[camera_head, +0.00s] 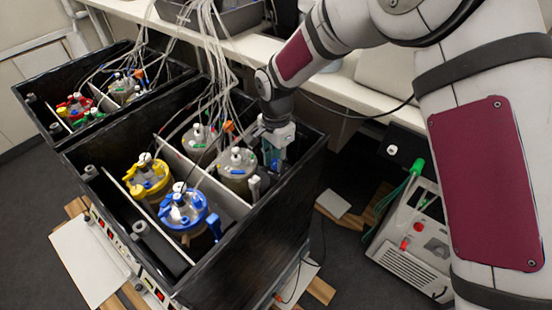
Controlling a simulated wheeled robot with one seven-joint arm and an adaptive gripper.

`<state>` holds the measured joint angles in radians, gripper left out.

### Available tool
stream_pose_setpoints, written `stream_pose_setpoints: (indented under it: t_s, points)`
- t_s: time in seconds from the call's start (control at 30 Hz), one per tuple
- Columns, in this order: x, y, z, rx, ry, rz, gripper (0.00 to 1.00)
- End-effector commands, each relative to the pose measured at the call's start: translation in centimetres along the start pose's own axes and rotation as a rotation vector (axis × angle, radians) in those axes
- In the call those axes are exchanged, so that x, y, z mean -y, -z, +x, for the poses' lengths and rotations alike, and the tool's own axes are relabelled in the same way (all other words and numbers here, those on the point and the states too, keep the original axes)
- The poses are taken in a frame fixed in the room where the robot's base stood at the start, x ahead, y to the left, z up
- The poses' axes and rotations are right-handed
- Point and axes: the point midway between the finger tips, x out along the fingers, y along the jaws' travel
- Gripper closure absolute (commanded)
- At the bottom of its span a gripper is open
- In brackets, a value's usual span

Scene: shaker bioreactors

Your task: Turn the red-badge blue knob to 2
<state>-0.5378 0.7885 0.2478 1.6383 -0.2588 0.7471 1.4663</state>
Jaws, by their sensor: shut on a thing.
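My gripper (276,145) reaches down into the right end of the near black box (255,240). It is shut on a small blue part, probably a blue knob (268,156), mostly hidden by the fingers. No red badge can be made out there, and the knob's setting cannot be read at this size. A blue-topped vessel (187,209) stands near the front of the same box, apart from my gripper.
A yellow-topped vessel (148,178) and grey-topped vessels (238,165) stand close by, with many thin tubes (215,75) rising left of my gripper. A second black box (38,112) stands behind left. A white device (415,240) is on the floor at right.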

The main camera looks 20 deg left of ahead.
Motion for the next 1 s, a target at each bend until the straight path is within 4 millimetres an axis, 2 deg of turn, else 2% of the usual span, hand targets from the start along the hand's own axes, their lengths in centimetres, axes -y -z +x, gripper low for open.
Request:
stream_pose_setpoints:
  t_s: [0.37,1.0]
  points:
    - [0.01,0.01,0.00,0.000,0.000,-0.094,1.00]
    - [-0.07,0.07,0.00,0.000,0.000,-0.659,1.00]
